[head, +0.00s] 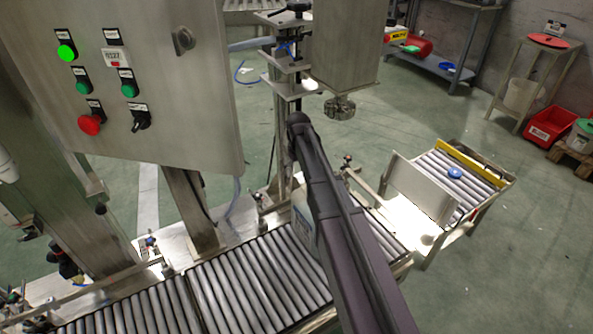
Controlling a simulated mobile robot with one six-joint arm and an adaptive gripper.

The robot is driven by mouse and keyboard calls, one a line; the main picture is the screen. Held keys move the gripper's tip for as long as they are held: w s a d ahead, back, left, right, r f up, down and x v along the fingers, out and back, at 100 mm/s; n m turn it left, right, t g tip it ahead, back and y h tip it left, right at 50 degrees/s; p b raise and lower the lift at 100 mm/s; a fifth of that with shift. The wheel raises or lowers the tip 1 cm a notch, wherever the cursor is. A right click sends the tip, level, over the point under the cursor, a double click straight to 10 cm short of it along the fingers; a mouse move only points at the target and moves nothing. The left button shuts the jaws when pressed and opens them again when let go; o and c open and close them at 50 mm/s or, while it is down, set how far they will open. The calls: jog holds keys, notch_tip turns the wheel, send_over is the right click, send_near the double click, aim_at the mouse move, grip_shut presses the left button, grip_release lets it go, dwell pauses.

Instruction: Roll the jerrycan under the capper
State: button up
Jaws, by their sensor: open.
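A pale, whitish jerrycan (302,222) stands on the roller conveyor (255,280), mostly hidden behind my dark arm. The capper (344,45) is a grey metal housing with a round chuck (340,108) below it, above and behind the visible part of the jerrycan. My arm crosses the picture from the lower right up to a joint left of the chuck. My gripper does not show, so I cannot see whether it touches the jerrycan.
A control panel (120,120) with a lit green lamp stands at left. At right, beyond an upright metal plate (419,186), another roller section (455,178) holds a round blue piece (454,173) and a yellow bar (470,163). The green floor at right is largely clear.

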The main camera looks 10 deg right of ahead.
aim_at(298, 194)
jog(key=shift+f+b, duration=6.8)
jog(key=shift+f, duration=0.05)
